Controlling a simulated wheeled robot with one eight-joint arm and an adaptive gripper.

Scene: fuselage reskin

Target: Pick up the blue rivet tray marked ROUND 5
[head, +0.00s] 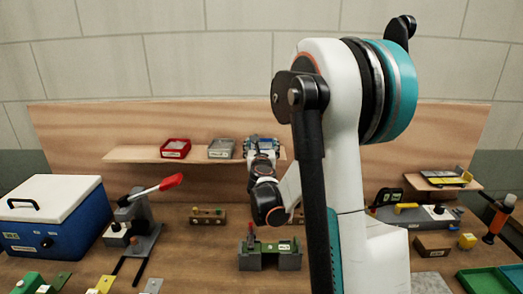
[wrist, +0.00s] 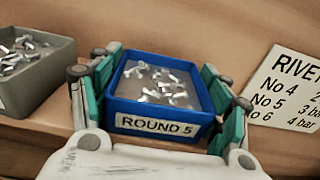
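The blue tray (wrist: 158,108) shows in the wrist view, with a white ROUND 5 label on its front and silver rivets inside. My gripper (wrist: 163,92) is around it, one teal-padded finger at its left side and one at its right. I see little or no gap at either side, but I cannot tell whether the pads press on the tray. In the head view my gripper (head: 262,145) is at the right part of the wall shelf, and the tray is mostly hidden there. I cannot tell whether the tray rests on the shelf.
A grey rivet tray (wrist: 32,70) stands close to the left. A red tray (head: 175,149) stands further left on the wooden shelf (head: 125,154). A white rivet sign (wrist: 290,88) is at the right. The bench below holds a blue cooler (head: 55,222), a lever press (head: 140,225) and a green-topped fixture (head: 270,255).

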